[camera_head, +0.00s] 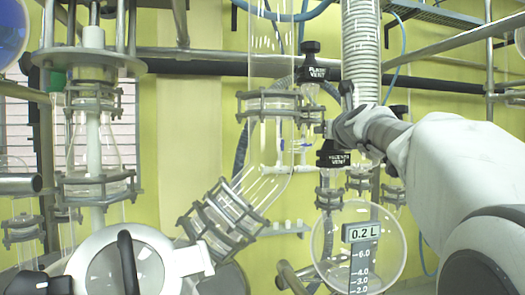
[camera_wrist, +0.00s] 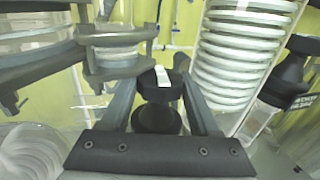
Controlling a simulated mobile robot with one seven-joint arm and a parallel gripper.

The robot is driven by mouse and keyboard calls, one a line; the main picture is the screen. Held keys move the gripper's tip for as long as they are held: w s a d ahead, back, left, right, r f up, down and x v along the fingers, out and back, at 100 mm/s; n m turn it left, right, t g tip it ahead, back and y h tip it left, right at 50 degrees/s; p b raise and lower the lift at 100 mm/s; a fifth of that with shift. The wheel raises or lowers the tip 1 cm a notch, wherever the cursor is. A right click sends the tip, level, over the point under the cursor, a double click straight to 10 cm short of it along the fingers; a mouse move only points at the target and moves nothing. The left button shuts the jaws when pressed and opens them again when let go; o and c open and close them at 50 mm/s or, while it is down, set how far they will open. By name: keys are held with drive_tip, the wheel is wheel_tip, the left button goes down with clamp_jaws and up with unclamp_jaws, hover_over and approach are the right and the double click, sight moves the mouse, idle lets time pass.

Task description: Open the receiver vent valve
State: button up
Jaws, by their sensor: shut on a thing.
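The receiver vent valve (camera_head: 333,155) is a black valve with a small white label ending in "VENT", right of centre in the head view. My gripper (camera_head: 329,130) reaches it from the right, just above the label. In the wrist view my gripper (camera_wrist: 158,91) has its two fingers on either side of a black knob (camera_wrist: 160,118) with a white strip on top, and is shut on it. I take this knob to be the receiver vent valve's. The label cannot be read there, and my gripper hides part of the valve in the head view.
Another black valve, labelled "PLANT VENT" (camera_head: 313,73), is just above. A ribbed coil column (camera_head: 361,50) stands close behind my gripper. A round glass receiver (camera_head: 325,240) with a "0.2 L" display (camera_head: 362,232) hangs below. Clamped glass flanges (camera_head: 268,105) are close at left.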

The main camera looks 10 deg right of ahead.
drive_tip(key=shift+d+f+n+y+b, duration=0.1)
drive_tip(key=shift+f+n+y+b, duration=0.1)
drive_tip(key=shift+n+y+b, duration=1.1)
drive_tip(key=y, duration=0.1)
drive_tip(key=n+y, duration=0.1)
drive_tip(key=y, duration=0.1)
drive_tip(key=shift+r+n+y, duration=0.2)
drive_tip(key=shift+n+y, duration=0.1)
drive_tip(key=n+y+p, duration=0.1)
drive_tip(key=y+p, duration=0.1)
drive_tip(key=p, duration=0.1)
drive_tip(key=n+g+y+p, duration=0.1)
drive_tip(key=n+y+p, duration=0.1)
drive_tip(key=y+p, duration=0.1)
drive_tip(key=shift+r+n+g, duration=0.2)
drive_tip(key=shift+n+g, duration=0.1)
drive_tip(key=y+p, duration=0.1)
drive_tip(key=n+g+y+p, duration=0.1)
drive_tip(key=p, duration=0.1)
drive_tip(key=shift+f+n+y+p, duration=0.15)
drive_tip(key=shift+n+y+p, duration=0.15)
drive_tip(key=shift+y, duration=0.1)
drive_tip(key=shift+f+g, duration=0.1)
drive_tip(key=shift+g, duration=0.2)
drive_tip(key=shift+f+n+y+p, duration=0.15)
drive_tip(key=shift+n+y+p, duration=0.15)
drive_tip(key=shift+y+p, duration=0.15)
drive_tip(key=o, duration=1.1)
drive_tip(key=shift+a, duration=0.2)
